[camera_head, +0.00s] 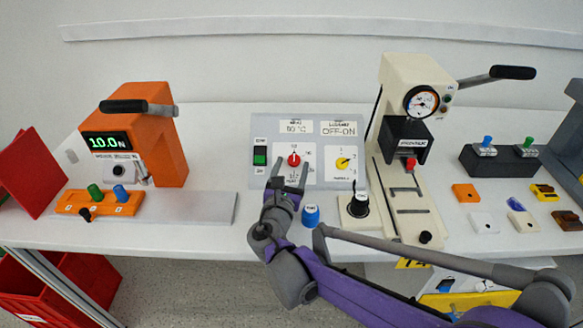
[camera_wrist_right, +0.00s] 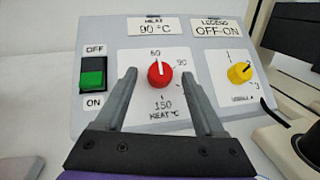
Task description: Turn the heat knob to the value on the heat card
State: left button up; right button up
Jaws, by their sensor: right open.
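The red heat knob (camera_head: 294,160) sits on the grey control panel (camera_head: 262,125); it also shows in the right wrist view (camera_wrist_right: 160,75). Its white pointer aims up at a mark that looks like 60, with 90 to its upper right and 150 below. The heat card (camera_wrist_right: 153,27) above it reads 90 °C. My right gripper (camera_head: 291,172) is open in front of the panel, just below the knob in the head view. In the wrist view its fingers (camera_wrist_right: 160,80) stand left and right of the knob, apart from it. My left gripper is out of view.
A yellow knob (camera_head: 343,163) under an OFF-ON legend card sits to the right, and a green rocker switch (camera_head: 260,156) to the left. A blue-topped part (camera_head: 311,215) and a black knob (camera_head: 358,206) stand nearby. A cream press (camera_head: 408,130) rises on the right.

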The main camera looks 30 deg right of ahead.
jog(key=shift+w+d, duration=0.25)
grip_shut()
